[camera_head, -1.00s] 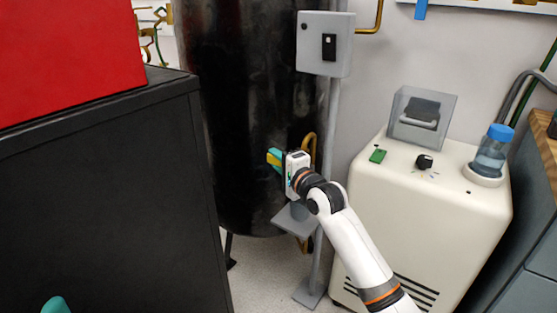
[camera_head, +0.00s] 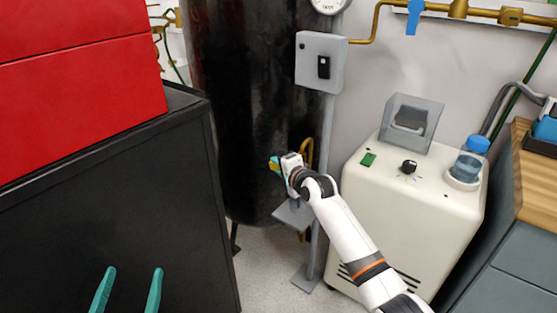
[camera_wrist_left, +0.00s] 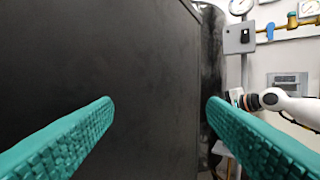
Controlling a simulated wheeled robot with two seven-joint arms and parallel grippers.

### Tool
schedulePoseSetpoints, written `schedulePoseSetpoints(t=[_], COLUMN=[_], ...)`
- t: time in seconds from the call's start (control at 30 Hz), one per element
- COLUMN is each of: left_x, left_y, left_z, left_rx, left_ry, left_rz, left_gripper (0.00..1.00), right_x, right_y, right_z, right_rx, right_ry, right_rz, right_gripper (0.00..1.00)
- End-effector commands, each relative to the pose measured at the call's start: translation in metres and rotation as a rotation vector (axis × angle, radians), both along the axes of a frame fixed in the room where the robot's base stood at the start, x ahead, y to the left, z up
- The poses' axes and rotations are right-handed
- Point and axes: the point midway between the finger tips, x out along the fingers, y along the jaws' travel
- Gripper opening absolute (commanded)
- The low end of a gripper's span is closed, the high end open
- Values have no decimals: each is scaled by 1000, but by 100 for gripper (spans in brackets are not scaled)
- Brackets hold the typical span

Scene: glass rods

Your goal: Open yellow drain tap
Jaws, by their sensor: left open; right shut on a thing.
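The yellow drain tap (camera_head: 273,160) shows as a small yellow patch low on the front of the black tank (camera_head: 240,110) in the head view. My right gripper (camera_head: 277,167) is at it, its teal fingers shut on the yellow part. The gripper and wrist hide most of the tap, so how far its handle is turned cannot be told. My left gripper (camera_head: 134,272) is open and empty in front of the black cabinet. In the left wrist view its two teal fingers (camera_wrist_left: 160,105) are wide apart with nothing between them.
The black cabinet (camera_head: 110,210) with red drawers (camera_head: 80,90) on top fills the left side. A grey box on a post (camera_head: 319,62) stands by the tank. A cream machine (camera_head: 410,215) is to the right. A patch of floor (camera_head: 265,275) is clear.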

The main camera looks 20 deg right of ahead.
Motion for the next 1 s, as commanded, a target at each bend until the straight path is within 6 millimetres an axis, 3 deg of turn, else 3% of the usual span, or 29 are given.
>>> schedulePoseSetpoints(t=[0.27,0.47,0.7,1.0], left_x=[-6,-26,-67,-130], left_y=[11,22,40,61], left_z=[-54,-91,-125,-144], left_rx=[95,159,231,305], left_ry=[370,636,958,1321], left_rz=[23,40,61,83], left_gripper=[67,67,67,67], right_x=[0,0,-1,-2], right_y=[-1,-2,-2,-3], right_z=[3,2,1,-3], right_rx=[-24,-45,-74,-113], right_ry=[31,57,92,142], right_rz=[-2,-3,-3,-3], right_gripper=[0,0,0,0])
